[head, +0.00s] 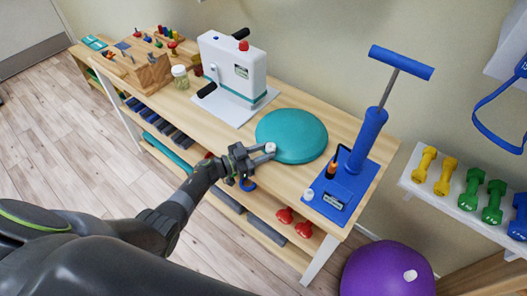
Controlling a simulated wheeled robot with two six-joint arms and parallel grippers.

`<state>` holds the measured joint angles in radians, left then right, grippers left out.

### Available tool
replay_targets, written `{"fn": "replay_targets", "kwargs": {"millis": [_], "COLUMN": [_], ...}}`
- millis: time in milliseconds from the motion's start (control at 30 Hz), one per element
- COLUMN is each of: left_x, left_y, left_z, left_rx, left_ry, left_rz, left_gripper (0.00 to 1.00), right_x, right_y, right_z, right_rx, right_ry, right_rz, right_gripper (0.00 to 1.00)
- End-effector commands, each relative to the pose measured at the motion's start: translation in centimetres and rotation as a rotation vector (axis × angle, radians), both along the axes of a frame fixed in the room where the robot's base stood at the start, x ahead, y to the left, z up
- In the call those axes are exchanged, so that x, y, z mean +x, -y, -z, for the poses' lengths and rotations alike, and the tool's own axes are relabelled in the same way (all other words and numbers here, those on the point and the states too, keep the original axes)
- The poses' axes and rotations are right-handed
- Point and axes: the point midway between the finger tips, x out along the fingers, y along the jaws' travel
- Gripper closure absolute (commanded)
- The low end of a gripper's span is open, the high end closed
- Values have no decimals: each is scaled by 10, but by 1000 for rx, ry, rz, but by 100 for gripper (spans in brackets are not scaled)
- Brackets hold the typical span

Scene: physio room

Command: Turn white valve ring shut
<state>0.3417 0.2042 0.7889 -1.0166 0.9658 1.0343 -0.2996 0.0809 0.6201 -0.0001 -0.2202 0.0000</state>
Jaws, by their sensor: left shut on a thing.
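A teal round cushion (293,135) lies flat on the wooden bench, right of its middle. The small white valve ring (270,147) shows at the cushion's front left edge. My left gripper (265,153) reaches in from the lower left and is shut on the white valve ring; its fingers hide part of it. How far the ring is turned cannot be told at this size. My right gripper is not in view.
A blue hand pump (367,140) on a blue base (344,186) stands right of the cushion. A white machine (233,65) with black handles stands behind left. A jar (180,77) and wooden block (148,72) are further left. A purple ball (385,272) lies on the floor.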

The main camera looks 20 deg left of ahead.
Motion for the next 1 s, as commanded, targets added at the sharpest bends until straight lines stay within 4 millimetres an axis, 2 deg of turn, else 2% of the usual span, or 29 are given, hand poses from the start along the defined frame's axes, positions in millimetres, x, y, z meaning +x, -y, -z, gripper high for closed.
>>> {"fn": "replay_targets", "kwargs": {"millis": [33,200,433,567,667,1000], "left_x": [0,0,-1,-8,-20,-78], "left_y": [1,1,0,-8,-21,-81], "left_z": [0,0,0,1,1,3], "left_rx": [-1,-1,0,1,4,4], "left_ry": [0,0,0,-1,-1,-1], "left_rz": [1,1,0,-1,-1,1], "left_gripper": [68,48,48,48,48,48], "right_x": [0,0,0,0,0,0], "right_y": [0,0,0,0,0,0], "right_z": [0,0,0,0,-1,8], "right_rx": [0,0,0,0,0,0], "right_ry": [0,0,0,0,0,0], "right_rz": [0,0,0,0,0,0], "right_gripper": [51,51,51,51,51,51]}}
